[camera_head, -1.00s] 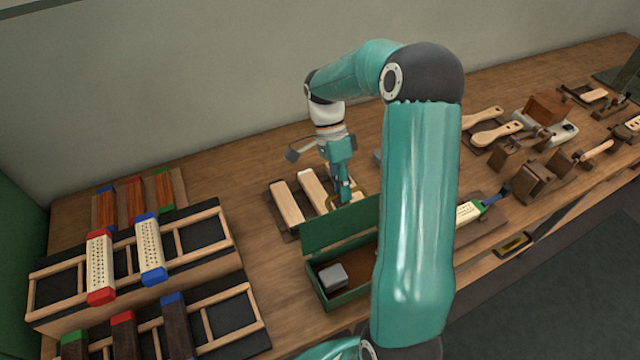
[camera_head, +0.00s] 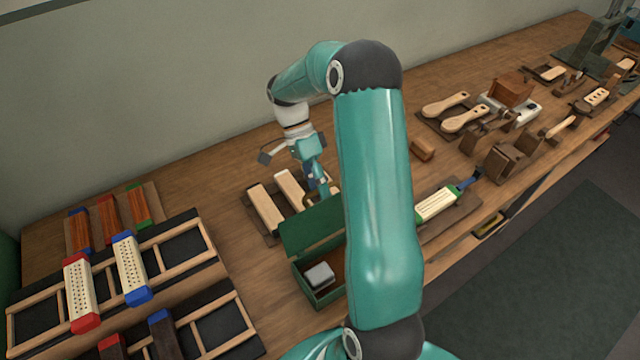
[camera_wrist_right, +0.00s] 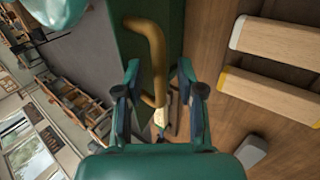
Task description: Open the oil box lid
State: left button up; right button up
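The green oil box (camera_head: 322,299) stands on the bench, partly hidden behind my right arm. Its lid (camera_head: 308,228) is raised and stands up along the back of the open box. A grey block (camera_head: 319,275) shows inside. My right gripper (camera_head: 319,188) is just behind the lid's upper edge. In the right wrist view, the brass handle (camera_wrist_right: 156,50) on the green lid (camera_wrist_right: 130,45) runs between the spread fingers of my right gripper (camera_wrist_right: 158,75). I see no clear grip on it. My left gripper is not in view.
Pale wooden blocks (camera_head: 265,208) lie on a dark tray behind the box. Racks with coloured-end brushes (camera_head: 131,268) stand at the left. A green-ended brush block (camera_head: 437,204) lies to the right. Brush handles and wooden tools fill the bench further right.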

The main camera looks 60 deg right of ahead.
jog(key=shift+r, duration=0.1)
jog(key=v, duration=1.2)
dwell(0.4)
